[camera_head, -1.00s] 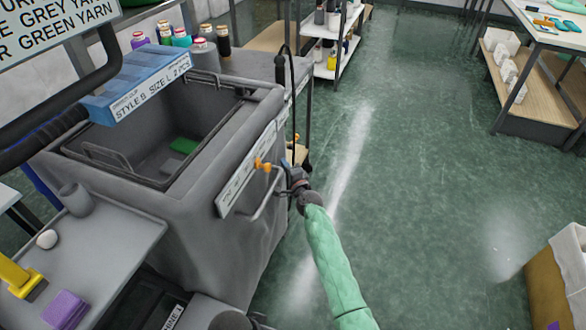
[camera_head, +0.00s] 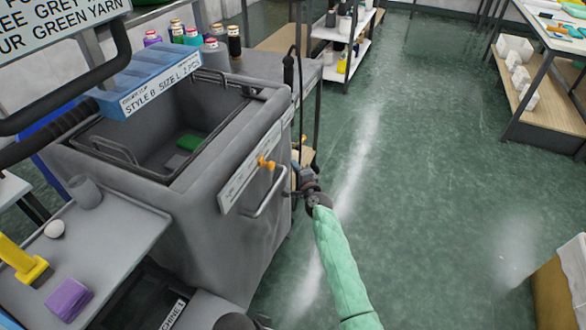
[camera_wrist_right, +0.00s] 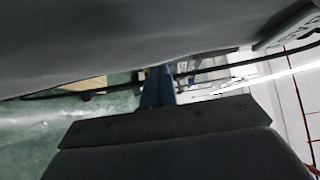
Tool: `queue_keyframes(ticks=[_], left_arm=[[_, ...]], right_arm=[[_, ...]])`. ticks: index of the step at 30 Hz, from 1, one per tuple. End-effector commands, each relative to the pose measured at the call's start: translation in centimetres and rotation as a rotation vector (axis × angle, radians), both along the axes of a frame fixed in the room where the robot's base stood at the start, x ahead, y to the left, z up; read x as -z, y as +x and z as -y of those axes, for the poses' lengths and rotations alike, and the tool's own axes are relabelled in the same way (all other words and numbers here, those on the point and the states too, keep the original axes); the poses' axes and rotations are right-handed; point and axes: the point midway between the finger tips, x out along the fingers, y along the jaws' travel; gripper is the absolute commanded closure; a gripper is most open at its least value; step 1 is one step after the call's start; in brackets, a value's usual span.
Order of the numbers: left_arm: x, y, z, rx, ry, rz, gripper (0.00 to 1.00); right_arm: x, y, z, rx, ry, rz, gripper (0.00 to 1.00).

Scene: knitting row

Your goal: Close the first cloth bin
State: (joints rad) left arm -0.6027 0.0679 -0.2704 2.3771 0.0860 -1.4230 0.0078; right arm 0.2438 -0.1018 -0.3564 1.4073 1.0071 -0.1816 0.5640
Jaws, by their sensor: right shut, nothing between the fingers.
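The grey cloth bin (camera_head: 225,215) stands at the left in the head view. Its top is open and its inside shows, with a small green piece (camera_head: 189,142) at the bottom. A wire frame (camera_head: 107,151) stands along its near left rim. My right gripper (camera_head: 297,170) is beside that side, past the handle, shut and empty. Whether it touches the bin is unclear. In the right wrist view a grey surface (camera_wrist_right: 110,40) fills the top, close to the fingers (camera_wrist_right: 158,85). My left gripper is out of view.
A blue label box (camera_head: 158,85) sits over the bin's back left corner. Yarn spools (camera_head: 192,37) stand behind it. A grey side table (camera_head: 110,240) with a purple block (camera_head: 69,299) is at lower left. Open green floor (camera_head: 430,190) lies to the right.

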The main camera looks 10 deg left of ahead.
Motion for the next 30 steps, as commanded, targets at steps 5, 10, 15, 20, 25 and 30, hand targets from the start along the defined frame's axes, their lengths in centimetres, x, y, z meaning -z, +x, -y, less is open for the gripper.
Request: queue_keyframes(ticks=[5, 10, 15, 20, 25, 30], left_arm=[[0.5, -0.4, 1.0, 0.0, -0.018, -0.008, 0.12], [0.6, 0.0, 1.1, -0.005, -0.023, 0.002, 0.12], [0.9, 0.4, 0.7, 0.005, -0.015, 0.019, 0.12], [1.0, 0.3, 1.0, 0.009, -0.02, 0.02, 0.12], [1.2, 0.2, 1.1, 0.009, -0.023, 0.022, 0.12], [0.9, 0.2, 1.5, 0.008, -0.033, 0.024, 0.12]], right_arm=[[0.4, -2.0, 1.7, 0.003, 0.0, -0.004, 1.0], [0.4, -4.5, 3.2, 0.004, -0.001, -0.003, 1.0], [0.4, -6.8, 4.6, 0.004, -0.002, -0.002, 1.0], [0.4, -8.1, 5.4, 0.004, -0.002, -0.003, 1.0], [0.3, -8.6, 5.7, 0.004, -0.001, -0.003, 1.0], [0.3, -8.7, 5.7, 0.004, -0.011, 0.003, 1.0]])
